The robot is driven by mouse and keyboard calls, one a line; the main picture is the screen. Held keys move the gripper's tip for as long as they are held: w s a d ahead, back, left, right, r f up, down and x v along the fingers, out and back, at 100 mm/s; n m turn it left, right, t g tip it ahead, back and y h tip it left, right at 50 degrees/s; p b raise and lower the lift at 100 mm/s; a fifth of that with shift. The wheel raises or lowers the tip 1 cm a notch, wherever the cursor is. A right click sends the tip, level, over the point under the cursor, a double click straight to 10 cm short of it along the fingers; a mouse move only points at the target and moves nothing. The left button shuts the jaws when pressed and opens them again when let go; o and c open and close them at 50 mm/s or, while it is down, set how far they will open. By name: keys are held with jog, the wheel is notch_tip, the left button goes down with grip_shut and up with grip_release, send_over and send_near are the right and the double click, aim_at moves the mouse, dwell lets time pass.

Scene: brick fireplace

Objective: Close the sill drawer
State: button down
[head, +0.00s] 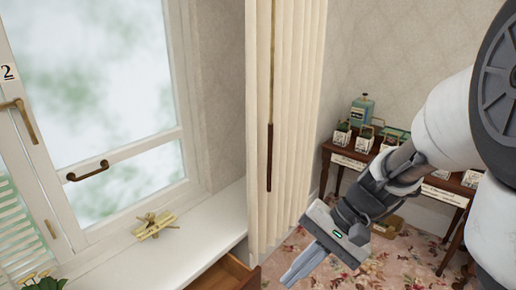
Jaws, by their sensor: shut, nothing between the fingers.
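The sill drawer (232,272) is a brown wooden drawer at the bottom edge of the head view. It stands pulled out from under the white window sill (165,262), and most of it lies below the frame. My gripper (286,281) is shut and empty. It points down and to the left, to the right of the drawer, and shows apart from it in the picture. I cannot tell its distance from the drawer in depth.
A brass fitting (154,225) lies on the sill near the window (90,90). A cream curtain (288,130) hangs beside the sill, with a hanging rod (270,158) in front. A wooden table (335,156) with small plant pots stands behind my arm. Patterned carpet (400,260) covers the floor.

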jog(key=w+d+f+m+t+y+b, duration=0.1)
jog(key=w+f+m+t+y+b, duration=0.3)
jog(key=f, duration=0.5)
jog(key=w+d+f+m+t+y+b, duration=0.15)
jog(key=w+f+m, duration=0.3)
jog(key=f, duration=0.45)
jog(key=w+d+f+m+t+y+b, duration=0.1)
jog(key=w+f+m+t+y+b, duration=0.2)
jog(key=f+m, duration=0.45)
jog(key=m+t+h+b, duration=0.2)
jog(key=m+t+b, duration=0.2)
jog(key=t, duration=0.1)
send_near(236, 264)
jog(key=shift+g, duration=0.25)
jog(key=s+d, duration=0.1)
jog(key=d, duration=0.1)
jog(key=s+d+f, duration=0.1)
jog(key=d, duration=0.1)
jog(key=shift+s+f, duration=0.15)
jog(key=shift+f, duration=0.1)
jog(key=shift+w+a, duration=0.25)
jog(key=shift+w, duration=0.05)
jog(key=b+x, duration=0.3)
jog(key=x, duration=1.1)
jog(key=shift+a+r, duration=0.1)
jog(key=shift+a, duration=0.1)
jog(key=shift+w+a+r, duration=0.1)
jog(key=shift+a+r, duration=0.05)
jog(key=shift+r, duration=0.1)
